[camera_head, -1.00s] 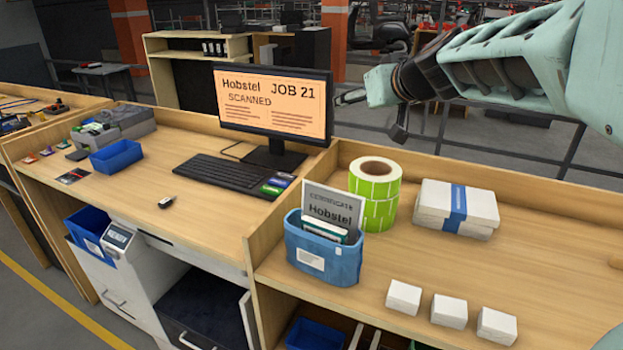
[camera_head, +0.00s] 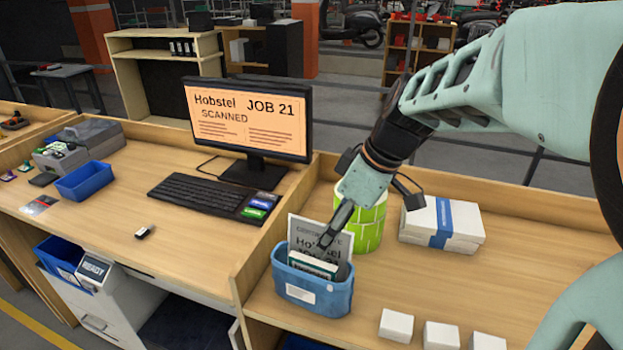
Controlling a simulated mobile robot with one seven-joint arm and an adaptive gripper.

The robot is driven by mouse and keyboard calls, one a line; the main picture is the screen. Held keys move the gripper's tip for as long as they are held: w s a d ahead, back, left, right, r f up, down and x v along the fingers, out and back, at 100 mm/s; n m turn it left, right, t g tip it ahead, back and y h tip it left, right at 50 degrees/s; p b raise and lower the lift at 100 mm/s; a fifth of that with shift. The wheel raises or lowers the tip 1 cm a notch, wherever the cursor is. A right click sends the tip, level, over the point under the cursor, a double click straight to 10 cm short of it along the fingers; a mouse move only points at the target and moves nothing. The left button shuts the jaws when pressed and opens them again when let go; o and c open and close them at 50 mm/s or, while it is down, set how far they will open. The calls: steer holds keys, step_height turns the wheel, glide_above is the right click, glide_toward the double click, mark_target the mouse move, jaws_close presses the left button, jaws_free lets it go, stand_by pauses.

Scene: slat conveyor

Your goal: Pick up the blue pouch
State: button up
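The blue pouch (camera_head: 328,301) stands upright near the left end of the right-hand bench, with a white label on its front. A certificate card (camera_head: 303,232) and some white and green items stick up out of its open top. My gripper (camera_head: 328,240) points down and left over the pouch, its finger in front of the certificate. Only one finger shows clearly, so its opening cannot be judged. Whether it touches the pouch or its contents cannot be told.
A green label roll (camera_head: 368,235) stands close behind the pouch, partly hidden by my gripper. White boxes with a blue band (camera_head: 440,225) lie to the right. Small white boxes (camera_head: 397,325) line the front edge. A wooden divider (camera_head: 262,245) and monitor (camera_head: 247,118) are to the left.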

mark_target(314, 260)
steer(key=b+x, duration=0.4)
steer(key=x, duration=0.6)
steer(key=shift+s+f, duration=0.25)
steer(key=shift+f, duration=0.15)
steer(key=shift+f+b, duration=0.25)
steer(key=shift+b, duration=0.4)
steer(key=c, duration=1.6)
steer(key=shift+r+p, duration=0.25)
steer(key=shift+p, duration=0.15)
